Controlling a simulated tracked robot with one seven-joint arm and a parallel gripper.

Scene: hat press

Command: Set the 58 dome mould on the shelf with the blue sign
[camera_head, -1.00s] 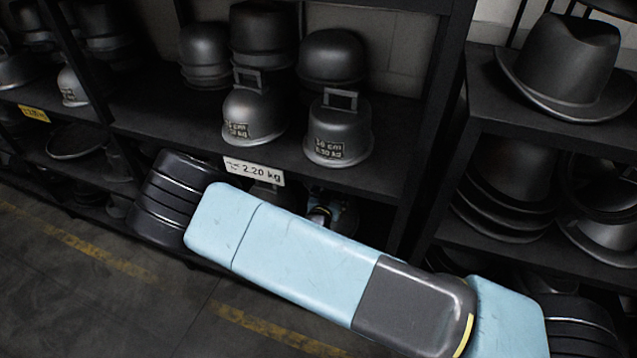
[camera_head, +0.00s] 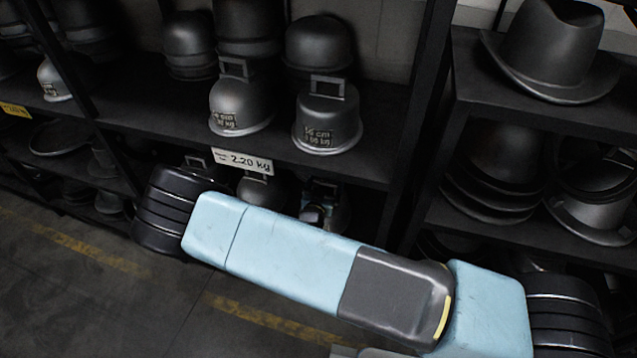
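Two grey dome moulds with square handles stand on the middle shelf (camera_head: 165,125). The right dome mould (camera_head: 327,112) has a label that seems to read 56 cm; the left dome mould (camera_head: 238,98) has a label I cannot read surely. More dome moulds (camera_head: 257,192) show on the lower shelf, partly hidden by my light blue arm; their labels do not show. I cannot tell which mould is the 58. No blue sign shows. A small dark and light blue part behind my arm may be my wrist; no gripper fingers can be made out.
A white sign (camera_head: 243,161) reading 2.20 kg hangs on the middle shelf's front edge. A yellow sign (camera_head: 15,110) is at far left. A brimmed hat form (camera_head: 552,50) and stacked forms (camera_head: 497,172) fill the right rack. The floor (camera_head: 90,290) at lower left is clear.

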